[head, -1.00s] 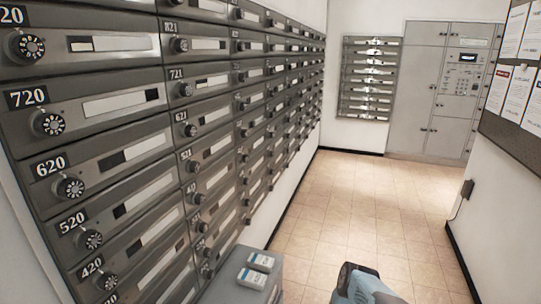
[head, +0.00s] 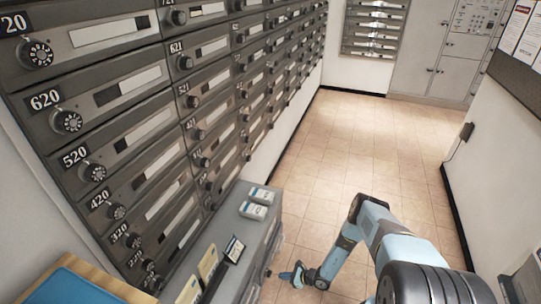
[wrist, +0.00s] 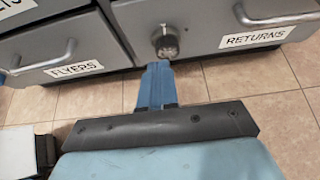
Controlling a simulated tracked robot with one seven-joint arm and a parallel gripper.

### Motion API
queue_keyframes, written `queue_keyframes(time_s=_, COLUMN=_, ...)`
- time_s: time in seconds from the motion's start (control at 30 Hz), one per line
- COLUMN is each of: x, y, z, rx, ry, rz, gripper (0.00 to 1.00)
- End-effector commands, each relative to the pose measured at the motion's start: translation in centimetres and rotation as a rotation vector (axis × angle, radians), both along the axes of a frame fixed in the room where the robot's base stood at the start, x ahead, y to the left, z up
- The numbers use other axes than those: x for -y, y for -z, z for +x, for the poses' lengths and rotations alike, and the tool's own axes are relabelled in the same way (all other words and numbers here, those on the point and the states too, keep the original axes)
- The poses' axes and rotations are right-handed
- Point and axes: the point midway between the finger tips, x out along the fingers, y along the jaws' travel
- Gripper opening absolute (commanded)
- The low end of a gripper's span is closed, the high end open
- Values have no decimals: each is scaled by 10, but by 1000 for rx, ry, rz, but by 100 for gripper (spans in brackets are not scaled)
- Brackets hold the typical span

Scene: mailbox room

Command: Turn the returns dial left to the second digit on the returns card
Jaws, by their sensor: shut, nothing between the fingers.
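The returns dial (wrist: 166,42) is a small dark round knob with pale marks, on the grey cabinet front left of the RETURNS label (wrist: 258,37). Its digits are too small to read. My gripper (wrist: 158,66) is shut and empty, its blue fingers pointing at the dial from just below it in the wrist view. I cannot tell whether they touch it. In the head view my gripper (head: 293,275) is low beside the cabinet (head: 268,228). No card in view can be read as the returns card.
Yellowish cards (head: 208,262), a small dark stand (head: 234,250) and white boxes (head: 258,203) are on the cabinet top. The FLYERS drawer handle (wrist: 50,62) and the RETURNS drawer handle (wrist: 275,18) stick out. The tiled floor (head: 335,140) is clear toward the back.

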Motion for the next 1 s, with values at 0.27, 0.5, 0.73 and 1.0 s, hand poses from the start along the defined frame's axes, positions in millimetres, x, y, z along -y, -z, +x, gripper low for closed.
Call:
queue_keyframes(time_s=0.27, x=4, y=0, z=-1, rx=0, ry=0, rz=0, gripper=0)
queue_keyframes(time_s=0.5, x=11, y=3, z=4, rx=2, ry=1, rz=-1, gripper=0)
queue_keyframes(time_s=0.73, x=15, y=6, z=12, rx=1, ry=-2, rz=0, gripper=0)
queue_keyframes(time_s=1.0, x=-10, y=6, z=21, rx=1, ry=-3, rz=0, gripper=0)
